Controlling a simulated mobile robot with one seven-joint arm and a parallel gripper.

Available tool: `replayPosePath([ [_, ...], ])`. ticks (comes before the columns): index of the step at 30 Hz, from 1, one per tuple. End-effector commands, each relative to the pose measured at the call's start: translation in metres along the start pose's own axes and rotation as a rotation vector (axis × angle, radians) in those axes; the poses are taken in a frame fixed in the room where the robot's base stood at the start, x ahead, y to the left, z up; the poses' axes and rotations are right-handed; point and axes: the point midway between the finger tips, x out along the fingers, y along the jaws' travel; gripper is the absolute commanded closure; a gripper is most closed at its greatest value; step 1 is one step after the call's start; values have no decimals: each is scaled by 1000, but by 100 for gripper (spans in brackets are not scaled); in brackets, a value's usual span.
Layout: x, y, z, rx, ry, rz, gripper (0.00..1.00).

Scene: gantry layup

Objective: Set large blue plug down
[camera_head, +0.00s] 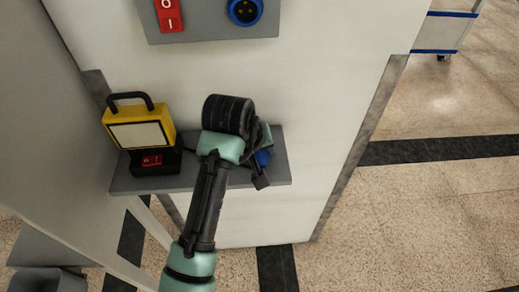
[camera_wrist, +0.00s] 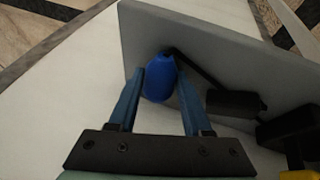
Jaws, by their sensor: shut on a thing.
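The large blue plug (camera_wrist: 159,80) sits between the two fingers of my gripper (camera_wrist: 160,92) in the wrist view. My gripper is shut on it. A black cable runs from the plug to a small black box (camera_wrist: 235,103). In the head view, my arm hides most of the gripper, and only a bit of the blue plug (camera_head: 263,158) shows over the right part of the grey shelf (camera_head: 215,178). I cannot tell whether the plug touches the shelf.
A yellow work lamp (camera_head: 138,127) with a black base and a red switch (camera_head: 151,160) stands on the shelf's left end. Above, a grey panel holds a red switch (camera_head: 169,15) and a blue socket (camera_head: 244,10). A cart (camera_head: 445,32) stands far right.

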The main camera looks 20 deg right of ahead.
Motion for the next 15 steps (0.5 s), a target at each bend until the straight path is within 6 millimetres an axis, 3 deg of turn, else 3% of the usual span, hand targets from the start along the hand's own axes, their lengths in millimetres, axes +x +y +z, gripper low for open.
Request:
replayPosePath([
  [1, 1, 0, 1, 0, -1, 1, 47],
  [3, 1, 0, 0, 0, 0, 0, 38],
  [11, 0, 0, 0, -1, -1, -1, 38],
  [15, -11, 0, -2, 0, 3, 0, 38],
])
